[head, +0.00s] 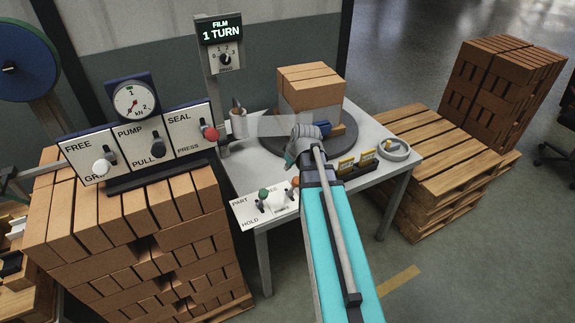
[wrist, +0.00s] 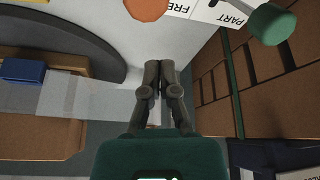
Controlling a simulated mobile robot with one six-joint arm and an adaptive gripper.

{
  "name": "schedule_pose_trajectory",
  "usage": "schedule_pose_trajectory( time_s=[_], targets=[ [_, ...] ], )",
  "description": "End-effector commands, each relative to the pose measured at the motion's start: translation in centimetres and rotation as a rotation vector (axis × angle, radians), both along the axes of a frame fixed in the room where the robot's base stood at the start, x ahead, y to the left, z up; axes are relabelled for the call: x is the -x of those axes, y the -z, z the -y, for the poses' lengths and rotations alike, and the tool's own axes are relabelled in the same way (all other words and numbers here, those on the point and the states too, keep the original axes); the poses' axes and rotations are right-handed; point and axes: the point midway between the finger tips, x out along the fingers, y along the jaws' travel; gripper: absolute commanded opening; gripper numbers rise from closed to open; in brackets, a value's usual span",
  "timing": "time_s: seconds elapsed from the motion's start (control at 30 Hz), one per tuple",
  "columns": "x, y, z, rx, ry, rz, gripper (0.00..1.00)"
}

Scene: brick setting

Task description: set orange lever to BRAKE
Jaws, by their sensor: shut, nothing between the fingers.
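The orange lever (head: 296,181) is on the white control plate at the table's near corner, partly hidden by my arm in the head view. Its round orange knob (wrist: 146,8) shows at the top edge of the wrist view, near the word FREE; its exact setting cannot be told. The green lever (head: 263,192) stands beside it by PART and HOLD, and its knob (wrist: 270,24) is at the wrist view's upper right. My gripper (wrist: 160,66) is shut and empty, apart from both knobs. In the head view its fingertips are hidden.
A turntable (head: 349,141) carries a brick stack (head: 310,90) partly wrapped in film. A brick pile (head: 120,240) under the FREE, PUMP and SEAL panel (head: 180,135) stands at left. Yellow-labelled blocks (head: 346,164) and a round dish (head: 393,150) lie right of my arm.

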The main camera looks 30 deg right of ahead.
Motion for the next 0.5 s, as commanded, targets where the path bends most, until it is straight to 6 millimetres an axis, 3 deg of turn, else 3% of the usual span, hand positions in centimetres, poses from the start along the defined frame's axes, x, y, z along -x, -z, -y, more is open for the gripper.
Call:
schedule_pose_trajectory(
  time_s=[0.03, 0.5],
  targets=[
    [0.6, -0.9, 0.0, 0.000, 0.000, 0.000, 0.00],
    [4.2, -4.6, 0.4, -0.001, 0.000, 0.001, 0.00]
  ],
)
